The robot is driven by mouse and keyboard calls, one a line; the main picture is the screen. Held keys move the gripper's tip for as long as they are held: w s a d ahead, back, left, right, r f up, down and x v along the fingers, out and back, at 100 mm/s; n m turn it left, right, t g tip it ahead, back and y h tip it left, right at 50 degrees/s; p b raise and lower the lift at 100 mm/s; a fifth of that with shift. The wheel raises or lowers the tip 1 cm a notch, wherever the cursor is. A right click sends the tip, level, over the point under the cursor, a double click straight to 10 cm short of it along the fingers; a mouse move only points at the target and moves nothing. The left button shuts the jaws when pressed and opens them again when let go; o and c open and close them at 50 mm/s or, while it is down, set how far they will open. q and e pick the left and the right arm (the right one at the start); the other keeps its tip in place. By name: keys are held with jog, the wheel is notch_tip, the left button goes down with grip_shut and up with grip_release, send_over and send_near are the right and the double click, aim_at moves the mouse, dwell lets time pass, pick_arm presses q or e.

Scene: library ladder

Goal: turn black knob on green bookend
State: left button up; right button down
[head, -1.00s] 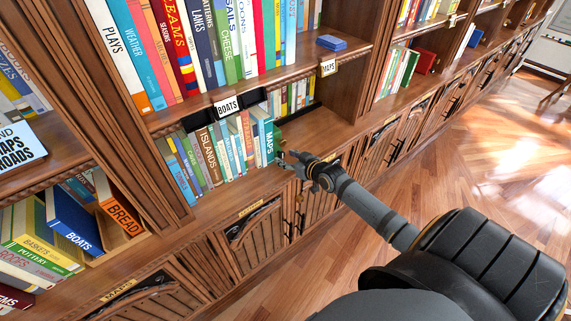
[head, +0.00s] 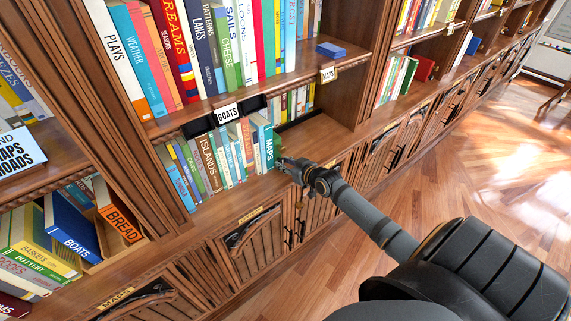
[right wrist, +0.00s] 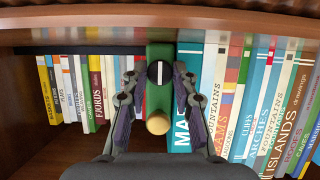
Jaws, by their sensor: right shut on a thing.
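The green bookend (right wrist: 160,98) stands upright at the end of a book row, beside the teal MAPS book (right wrist: 188,105). It also shows as a narrow green strip in the head view (head: 278,142). On its face is the round black knob (right wrist: 160,73) with a white mark that stands about upright. Below it is a brass-coloured round knob (right wrist: 158,123). My right gripper (right wrist: 160,76) has a finger on each side of the black knob and is shut on it. In the head view my right gripper (head: 281,162) reaches the bookend, and the knob is hidden. My left gripper is out of view.
Books (head: 215,160) fill the shelf left of the bookend. A blue book (head: 330,49) lies on the shelf above. Cabinet doors (head: 255,238) are below, with open wooden floor (head: 480,165) to the right.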

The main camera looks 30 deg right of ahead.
jog(key=shift+a+r+n+h+p, duration=0.15)
jog(key=shift+n+h+p, duration=0.4)
jog(key=shift+p, duration=0.6)
jog(key=shift+n+h+p, duration=0.35)
jog(key=shift+n+p, duration=0.3)
jog(key=shift+p, duration=0.1)
jog(key=shift+a+n, duration=0.1)
jog(key=shift+n, duration=0.2)
jog(key=shift+f+n+t+h, duration=0.25)
jog(key=shift+n+t+h, duration=0.05)
jog(key=shift+f+n+h, duration=0.15)
jog(key=shift+n+h, duration=0.15)
jog(key=n+h+b, duration=0.1)
jog(key=n+b, duration=0.1)
jog(key=b, duration=0.1)
jog(key=n+t+h+b, duration=0.1)
jog(key=n+b, duration=0.1)
jog(key=b, duration=0.2)
jog(key=n+b, duration=0.1)
jog(key=b, duration=0.3)
jog(key=shift+a+f+n+t+h, duration=0.15)
jog(key=shift+f+n+t+h, duration=0.25)
jog(key=shift+r+n+t+h+b, duration=0.2)
jog(key=shift+n+t+h+b, duration=0.15)
jog(key=shift+n+b, duration=0.95)
